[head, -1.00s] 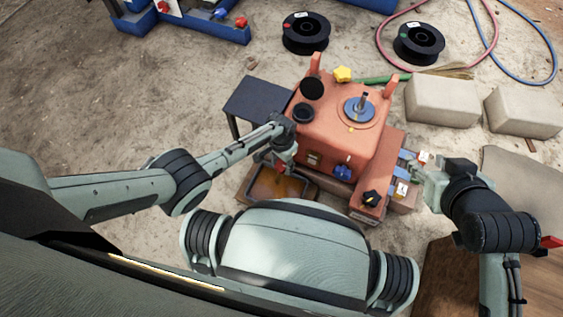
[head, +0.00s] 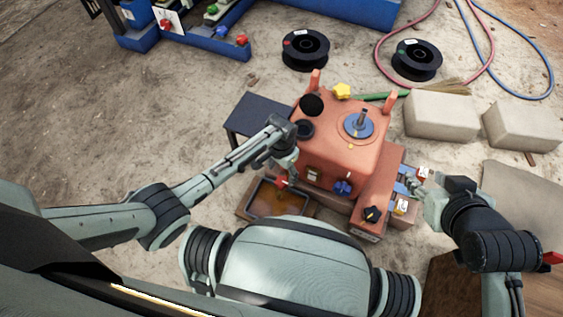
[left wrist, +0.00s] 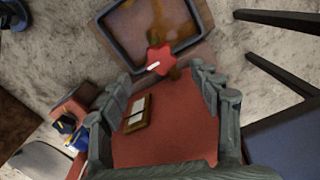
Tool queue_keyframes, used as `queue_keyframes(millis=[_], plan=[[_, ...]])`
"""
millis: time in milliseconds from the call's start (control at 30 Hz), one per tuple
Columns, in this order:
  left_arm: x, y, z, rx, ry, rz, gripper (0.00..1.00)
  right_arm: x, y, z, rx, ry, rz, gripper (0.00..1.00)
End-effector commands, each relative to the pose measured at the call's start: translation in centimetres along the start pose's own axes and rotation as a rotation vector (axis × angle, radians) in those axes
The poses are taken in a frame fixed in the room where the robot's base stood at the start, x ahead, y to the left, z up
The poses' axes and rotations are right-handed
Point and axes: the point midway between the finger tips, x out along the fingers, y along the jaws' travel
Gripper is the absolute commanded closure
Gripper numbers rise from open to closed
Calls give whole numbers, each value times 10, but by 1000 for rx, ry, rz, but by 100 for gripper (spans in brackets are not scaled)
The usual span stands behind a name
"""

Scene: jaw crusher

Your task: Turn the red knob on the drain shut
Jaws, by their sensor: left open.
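The red star-shaped knob (left wrist: 160,60) has a white mark on its face and shows in the left wrist view. It sits at the near edge of a dark tray (left wrist: 118,45) with brown liquid or stain in it. In the head view a small red bit of the knob (head: 283,182) shows below my left gripper (head: 289,166). In the left wrist view my left gripper (left wrist: 163,80) is open, its fingers spread to both sides, with the knob just beyond and between the tips. I cannot tell contact. My right gripper (head: 417,184) is beside the machine's right side; its jaws are unclear.
The orange machine (head: 335,155) carries a yellow knob (head: 342,91), a blue knob (head: 343,188) and a black knob (head: 372,214). A dark table (head: 256,113) stands left of it. Pale blocks (head: 440,115) lie to the right. Open ground lies left.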

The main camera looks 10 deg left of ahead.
Motion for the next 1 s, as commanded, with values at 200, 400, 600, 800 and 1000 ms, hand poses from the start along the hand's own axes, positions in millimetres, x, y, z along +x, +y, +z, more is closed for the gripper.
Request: queue_keyframes(millis=[200, 400, 600, 800, 1000], plan=[[-41, 0, 0, 1, 1, 0, 37, 0, 0, 0, 1, 0, 0, 60], [-57, 0, 1, 0, -2, 0, 37, 0, 0, 0, 1, 1, 0, 60], [-59, 0, 1, 0, -2, 0, 37, 0, 0, 0, 1, 1, 0, 60], [-59, 0, 1, 0, -2, 0, 37, 0, 0, 0, 1, 1, 0, 60], [-59, 0, 1, 0, -2, 0, 37, 0, 0, 0, 1, 1, 1, 60]])
